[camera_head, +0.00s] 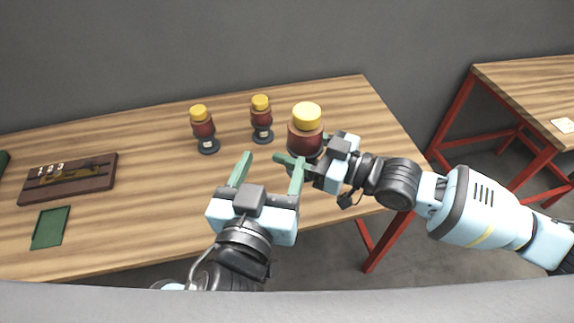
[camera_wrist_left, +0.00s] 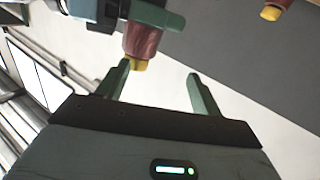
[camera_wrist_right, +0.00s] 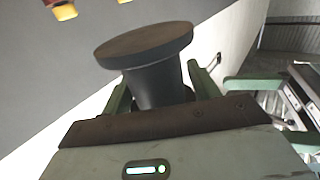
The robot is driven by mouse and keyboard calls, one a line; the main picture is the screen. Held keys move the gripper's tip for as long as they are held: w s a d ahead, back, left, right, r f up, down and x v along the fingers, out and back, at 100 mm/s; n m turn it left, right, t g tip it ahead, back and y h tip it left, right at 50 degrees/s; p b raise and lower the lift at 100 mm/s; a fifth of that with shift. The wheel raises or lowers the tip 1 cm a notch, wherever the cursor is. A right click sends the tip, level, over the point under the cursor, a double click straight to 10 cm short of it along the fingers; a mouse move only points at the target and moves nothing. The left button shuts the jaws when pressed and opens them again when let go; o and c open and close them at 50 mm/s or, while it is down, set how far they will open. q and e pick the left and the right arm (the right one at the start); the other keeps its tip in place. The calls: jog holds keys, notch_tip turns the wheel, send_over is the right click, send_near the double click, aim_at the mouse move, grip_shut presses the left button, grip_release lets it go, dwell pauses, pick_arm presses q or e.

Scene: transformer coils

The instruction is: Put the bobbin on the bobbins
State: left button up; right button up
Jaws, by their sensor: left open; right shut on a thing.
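A large dark red bobbin (camera_head: 304,136) with a yellow top is held by my right gripper (camera_head: 308,157) above the table's right part. In the right wrist view its dark, flanged end (camera_wrist_right: 155,75) sits between the fingers. Its red body and yellow end also show in the left wrist view (camera_wrist_left: 142,40). Two similar stacks stand upright on dark round bases, a left bobbin stack (camera_head: 202,124) and a middle bobbin stack (camera_head: 261,114). My left gripper (camera_head: 270,162) is open and empty, just left of the right gripper, over the table's front part.
A brown board (camera_head: 95,183) with small pieces lies on the wooden table (camera_head: 150,220) at the left, with a green tray (camera_head: 50,228) before it. The table's middle is clear. A second table (camera_head: 520,85) with red legs stands at the right.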

aim_at(303, 122)
pick_arm(q)
jog(key=shift+m+h, duration=0.5)
jog(key=shift+m, duration=0.3)
jog(key=shift+s+d+r, duration=0.65)
jog(key=shift+r, duration=0.15)
jog(key=shift+s+d+r, duration=0.6)
jog(key=shift+r, duration=0.2)
pick_arm(e)
jog(key=shift+r, duration=0.1)
pick_arm(q)
jog(key=shift+w, duration=0.1)
jog(key=x, duration=1.2)
jog(key=c, duration=1.1)
jog(key=shift+r, duration=0.1)
grip_shut()
pick_arm(e)
jog(key=o, duration=1.2)
jog(key=shift+o, duration=0.2)
jog(key=shift+d, duration=0.15)
